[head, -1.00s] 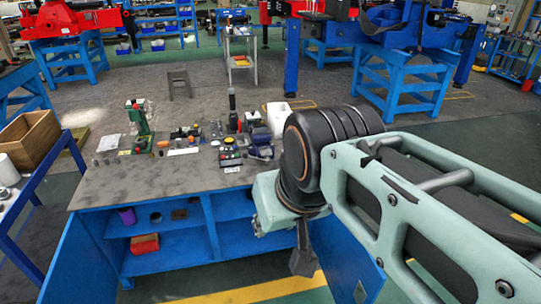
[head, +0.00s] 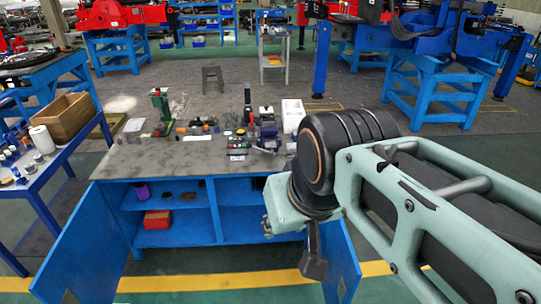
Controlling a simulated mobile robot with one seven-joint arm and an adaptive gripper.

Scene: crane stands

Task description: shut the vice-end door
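A blue workbench with a grey top (head: 180,163) stands ahead, its cabinet front open. What looks like a dark blue vice (head: 267,139) is at the top's right end. The blue door (head: 342,262) at that end stands open, swung out toward me and partly behind my arm. The other blue door (head: 88,245), at the left end, also stands open. My gripper (head: 313,262) hangs dark and pointing down, in front of the right part of the cabinet and left of the vice-end door in the picture. Its fingers are too unclear to judge; contact with the door cannot be told.
A red box (head: 157,220) and a purple container (head: 142,192) sit on the cabinet shelves. A green press (head: 161,112) and small parts stand on the top. A blue side table (head: 42,178) with a wooden crate (head: 66,118) is at left. Floor before the cabinet looks clear.

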